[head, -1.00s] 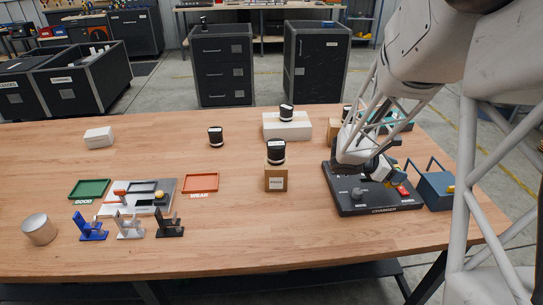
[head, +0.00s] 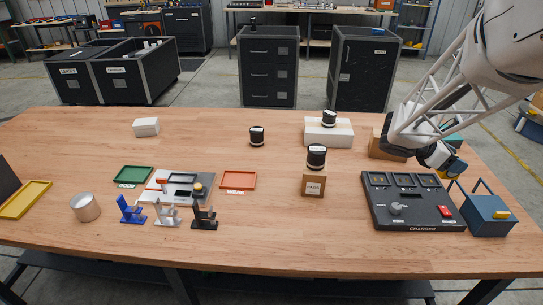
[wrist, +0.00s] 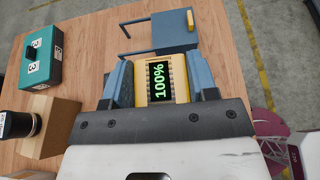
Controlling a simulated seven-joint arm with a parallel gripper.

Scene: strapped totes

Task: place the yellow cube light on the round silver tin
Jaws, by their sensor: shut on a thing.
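The round silver tin (head: 86,208) stands on the table at the front left, its top bare. My gripper (head: 446,162) is far to its right, raised near the back right corner of the charger. In the wrist view my gripper (wrist: 162,72) is shut, its two blue-grey fingers on either side of a yellow block (wrist: 158,82). The block's dark display reads 100% in green. Whether it is the yellow cube light I cannot tell for sure. In the head view the arm and fingers mostly hide it.
The black charger (head: 415,225) and a blue box with handles (head: 489,216) are at the right. Three small stands, the blue one (head: 130,210) nearest the tin, and a grey panel (head: 178,187) are right of the tin. A yellow tray (head: 25,200) lies to its left.

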